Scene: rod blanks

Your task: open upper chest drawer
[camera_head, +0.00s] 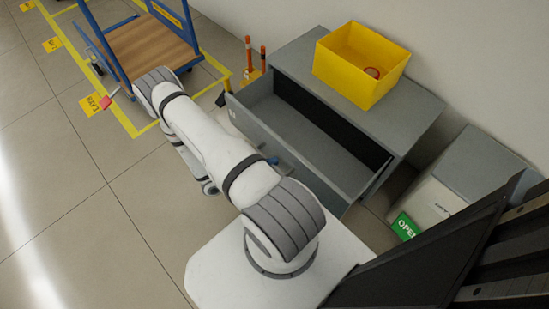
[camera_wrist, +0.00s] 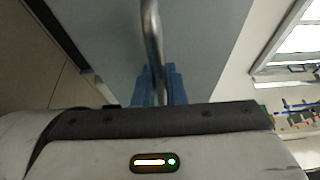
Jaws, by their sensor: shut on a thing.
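The grey chest (camera_head: 296,62) stands against the wall at the upper right of the head view. Its upper drawer (camera_head: 312,142) is pulled well out, and the inside looks empty. In the wrist view a metal bar handle (camera_wrist: 152,30) runs down in front of the grey drawer front (camera_wrist: 100,30). My gripper (camera_wrist: 158,82) has blue fingers shut around this handle. In the head view my arm hides most of the gripper and the handle; a small bit of blue shows by the drawer front.
A yellow bin (camera_head: 340,78) with a round reddish item inside stands on the chest. A grey-lidded box (camera_head: 480,165) and a green OPEN sign (camera_head: 405,226) are at the right. A blue cart (camera_head: 150,45) stands behind. Floor at the left is clear.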

